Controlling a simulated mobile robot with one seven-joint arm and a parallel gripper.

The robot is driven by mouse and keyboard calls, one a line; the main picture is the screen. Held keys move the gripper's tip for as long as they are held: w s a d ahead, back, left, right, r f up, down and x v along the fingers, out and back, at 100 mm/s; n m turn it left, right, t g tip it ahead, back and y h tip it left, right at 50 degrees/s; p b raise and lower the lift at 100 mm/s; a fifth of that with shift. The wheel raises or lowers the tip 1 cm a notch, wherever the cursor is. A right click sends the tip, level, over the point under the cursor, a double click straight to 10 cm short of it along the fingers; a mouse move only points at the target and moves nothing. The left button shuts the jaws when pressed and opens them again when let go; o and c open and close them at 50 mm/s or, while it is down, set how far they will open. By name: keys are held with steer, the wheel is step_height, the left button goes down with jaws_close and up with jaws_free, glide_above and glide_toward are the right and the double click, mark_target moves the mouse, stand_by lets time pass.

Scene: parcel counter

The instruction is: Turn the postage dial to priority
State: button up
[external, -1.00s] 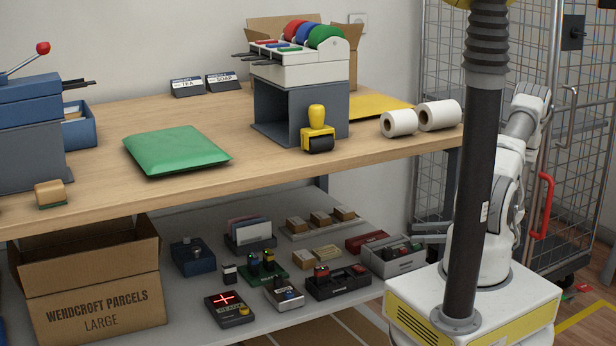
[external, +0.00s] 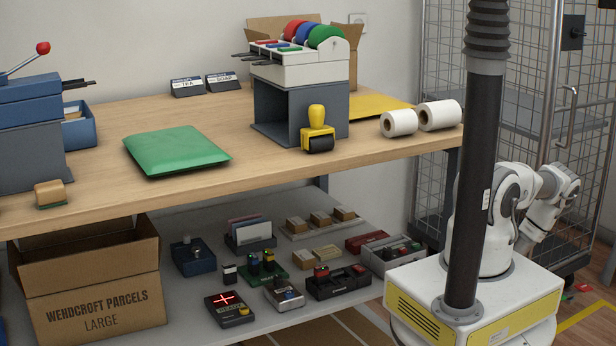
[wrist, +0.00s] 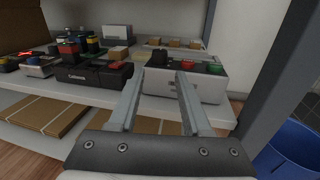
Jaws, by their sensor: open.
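I cannot make out a dial marked with postage settings. In the wrist view, a grey box (wrist: 185,84) on the lower shelf has a black knob-like part and red and green parts on top; it also shows in the external view (external: 378,262). My gripper (wrist: 160,74) is open and empty, its fingers pointing toward this box and overlapping its left part in the picture. Contact is not visible. A small grey unit (external: 284,297) with a round knob stands farther left on the shelf. My gripper is hidden in the external view.
A dark box (wrist: 92,76) with red parts stands left of the grey box. A table leg (wrist: 272,75) and a blue bin (wrist: 288,150) are on the right. The worktop (external: 270,160) overhangs the shelf. A wire cage (external: 440,150) stands behind my arm.

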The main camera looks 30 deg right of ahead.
mark_target(379, 253)
steer(key=w+a+b, duration=0.1)
steer(key=w, duration=0.3)
steer(key=w+b, duration=0.1)
steer(key=w, duration=0.4)
steer(key=w+a, duration=0.1)
steer(key=w, duration=0.3)
steer(key=shift+w+a+b, duration=0.35)
steer(key=shift+b, duration=0.05)
jaws_close()
